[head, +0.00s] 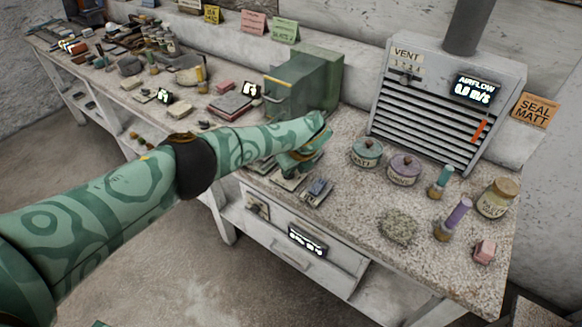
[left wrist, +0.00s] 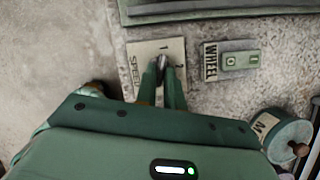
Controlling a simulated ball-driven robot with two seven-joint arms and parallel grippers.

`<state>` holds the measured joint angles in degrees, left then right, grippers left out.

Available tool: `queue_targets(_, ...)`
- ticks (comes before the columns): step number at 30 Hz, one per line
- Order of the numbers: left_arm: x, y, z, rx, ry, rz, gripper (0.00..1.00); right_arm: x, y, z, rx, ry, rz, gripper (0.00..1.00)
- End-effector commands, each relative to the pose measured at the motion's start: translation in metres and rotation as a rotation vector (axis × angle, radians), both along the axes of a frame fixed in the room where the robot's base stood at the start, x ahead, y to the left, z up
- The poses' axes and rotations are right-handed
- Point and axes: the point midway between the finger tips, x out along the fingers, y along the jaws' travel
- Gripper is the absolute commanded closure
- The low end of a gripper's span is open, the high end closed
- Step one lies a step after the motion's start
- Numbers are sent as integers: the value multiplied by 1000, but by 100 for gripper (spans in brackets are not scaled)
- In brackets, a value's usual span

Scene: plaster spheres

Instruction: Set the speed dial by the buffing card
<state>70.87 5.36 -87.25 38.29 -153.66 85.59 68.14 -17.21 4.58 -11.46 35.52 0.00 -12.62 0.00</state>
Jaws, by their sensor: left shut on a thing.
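The speed plate (left wrist: 148,50), marked SPEED, lies on the bench in the left wrist view. My left gripper (left wrist: 162,72) is shut on the small dark dial knob (left wrist: 162,59) on this plate; the fingers hide part of the knob and markings, so its setting cannot be read. In the head view my left gripper (head: 303,158) is low over the bench front, in front of the green machine (head: 305,82). My right gripper is out of view.
A WHEEL switch (left wrist: 238,60) sits right of the speed plate. A teal-lidded jar (head: 366,152) and purple-lidded jar (head: 404,168) stand to the right. The vent box (head: 440,98) stands behind, beside an orange SEAL MATT card (head: 535,109).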

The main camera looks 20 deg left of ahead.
Motion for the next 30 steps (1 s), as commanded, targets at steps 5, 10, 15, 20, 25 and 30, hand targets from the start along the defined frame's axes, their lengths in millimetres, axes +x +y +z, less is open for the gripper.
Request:
queue_targets(5, 1, 0, 1, 0, -2, 1, 68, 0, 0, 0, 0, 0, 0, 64)
queue_targets(10, 0, 0, 1, -1, -1, 1, 68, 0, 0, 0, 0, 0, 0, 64)
queue_targets(15, 0, -1, 5, 0, -2, -1, 68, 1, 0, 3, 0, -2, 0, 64)
queue_targets(20, -5, -8, 31, -1, -5, -3, 68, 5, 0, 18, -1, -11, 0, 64)
queue_targets(25, -16, -21, 75, 0, -7, -5, 68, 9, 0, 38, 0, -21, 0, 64)
queue_targets(30, -27, -35, 114, 0, -5, -3, 68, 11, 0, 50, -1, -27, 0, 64)
